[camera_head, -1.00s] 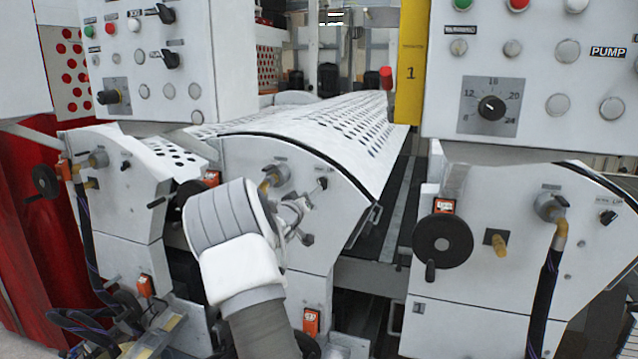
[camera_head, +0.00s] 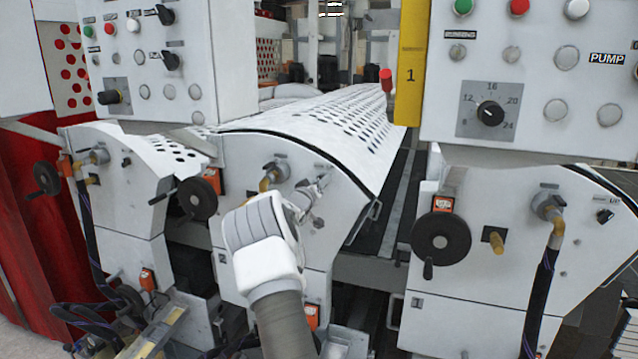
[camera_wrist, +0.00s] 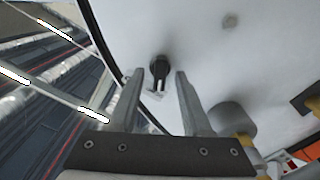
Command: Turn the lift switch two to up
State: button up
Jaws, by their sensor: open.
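A small black switch (camera_wrist: 160,68) with a pale mark on its end sits on the white panel of the middle machine unit. In the wrist view it appears between my two fingertips, with space on both sides. My gripper (camera_wrist: 159,76) is open and empty. I cannot tell whether the fingertips reach around the switch or stay short of it. In the head view my gripper (camera_head: 319,187) is at the upper right of the middle unit's panel (camera_head: 340,225), and it mostly hides the switch there. The switch's lettering is not readable.
A hose fitting (camera_head: 274,173) juts out left of my gripper. Black handwheels (camera_head: 197,198) and (camera_head: 441,243) stand out on either side. A perforated white cover (camera_head: 330,115) lies behind. A similar black switch (camera_head: 605,216) is on the right unit. Control boxes (camera_head: 540,80) overhang above.

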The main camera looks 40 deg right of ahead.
grip_shut()
jog(key=shift+b, duration=0.3)
jog(key=m+b, duration=0.3)
jog(key=m, duration=0.2)
jog(key=m+b, duration=0.4)
jog(key=m, duration=0.2)
jog(key=shift+s+d+m, duration=0.1)
jog(key=shift+s+m, duration=0.1)
jog(key=shift+m, duration=0.4)
dwell(0.4)
grip_release()
